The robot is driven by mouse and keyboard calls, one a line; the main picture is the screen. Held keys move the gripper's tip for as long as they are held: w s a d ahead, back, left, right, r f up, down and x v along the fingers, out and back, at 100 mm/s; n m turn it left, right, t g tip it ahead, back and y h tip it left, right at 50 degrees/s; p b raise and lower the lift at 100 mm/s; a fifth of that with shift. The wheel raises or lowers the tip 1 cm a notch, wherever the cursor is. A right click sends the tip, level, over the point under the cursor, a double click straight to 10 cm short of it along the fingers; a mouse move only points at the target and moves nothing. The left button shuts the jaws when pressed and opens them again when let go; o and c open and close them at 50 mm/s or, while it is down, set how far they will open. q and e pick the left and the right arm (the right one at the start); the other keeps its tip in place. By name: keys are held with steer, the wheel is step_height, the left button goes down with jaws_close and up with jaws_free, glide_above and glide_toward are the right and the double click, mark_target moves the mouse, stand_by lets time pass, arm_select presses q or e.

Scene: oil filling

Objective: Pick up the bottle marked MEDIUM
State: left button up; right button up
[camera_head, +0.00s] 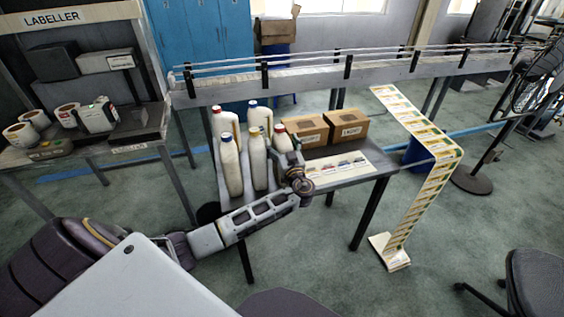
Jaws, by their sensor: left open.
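Several off-white bottles with coloured caps stand upright in a cluster on the left of a small table (345,178). A bottle with a red cap (283,137) stands at the right of the cluster. No MEDIUM marking can be read on any bottle. My left gripper (283,163) is open at the right side of the cluster, close to the front-middle bottle and partly covering the red-capped right one. Contact cannot be told. My right gripper is not in view.
Two brown cardboard boxes (306,130) (346,124) and a label strip (335,168) lie right of the bottles. A conveyor (320,78) runs behind. A long label sheet (433,178) hangs to the floor. A labeller bench (110,151) stands at left.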

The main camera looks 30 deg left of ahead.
arm_select(q)
jaws_close()
stand_by(0.5)
steer(key=shift+r, duration=0.15)
